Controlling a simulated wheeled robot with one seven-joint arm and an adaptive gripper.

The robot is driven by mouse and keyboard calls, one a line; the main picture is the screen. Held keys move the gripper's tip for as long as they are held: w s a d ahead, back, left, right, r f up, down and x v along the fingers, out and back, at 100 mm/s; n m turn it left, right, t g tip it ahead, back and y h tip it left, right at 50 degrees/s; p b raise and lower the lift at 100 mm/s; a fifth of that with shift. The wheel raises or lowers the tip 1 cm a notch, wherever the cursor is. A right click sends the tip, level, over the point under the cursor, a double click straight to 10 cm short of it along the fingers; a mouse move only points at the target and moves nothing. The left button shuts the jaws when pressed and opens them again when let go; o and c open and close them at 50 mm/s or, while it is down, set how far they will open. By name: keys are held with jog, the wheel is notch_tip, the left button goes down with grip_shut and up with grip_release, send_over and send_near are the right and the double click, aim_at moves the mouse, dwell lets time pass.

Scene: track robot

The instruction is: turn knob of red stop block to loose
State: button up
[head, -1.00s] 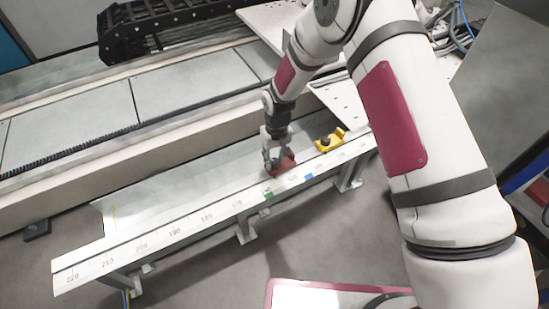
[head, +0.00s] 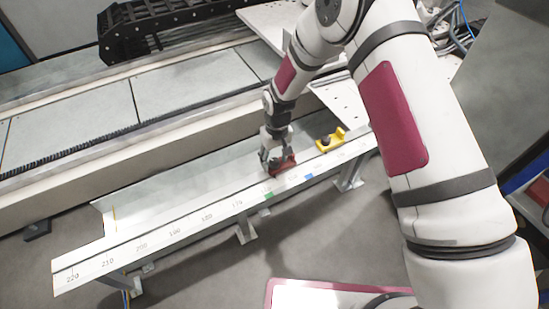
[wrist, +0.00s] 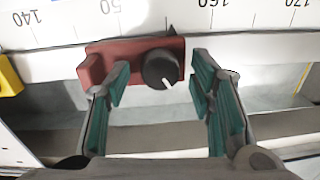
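The red stop block (wrist: 130,57) sits against the rail with the number scale in the wrist view. Its black round knob (wrist: 161,68) carries a white mark pointing down and slightly right. My gripper (wrist: 163,85) is open, with one teal-padded finger left of the knob, overlapping the block's face in the picture, and the other to its right. Clear gaps show between the pads and the knob. In the head view the red block (head: 284,166) is partly hidden behind my gripper (head: 272,164); the knob cannot be made out there.
A yellow stop block (head: 330,140) with a dark knob stands further right on the rail (head: 150,237). The rail left of the red block is clear.

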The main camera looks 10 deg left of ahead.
aim_at(276, 160)
notch_tip(276, 160, up, 12)
jog(key=shift+w+d, duration=0.15)
jog(key=shift+d, duration=0.1)
dwell(0.3)
dwell(0.4)
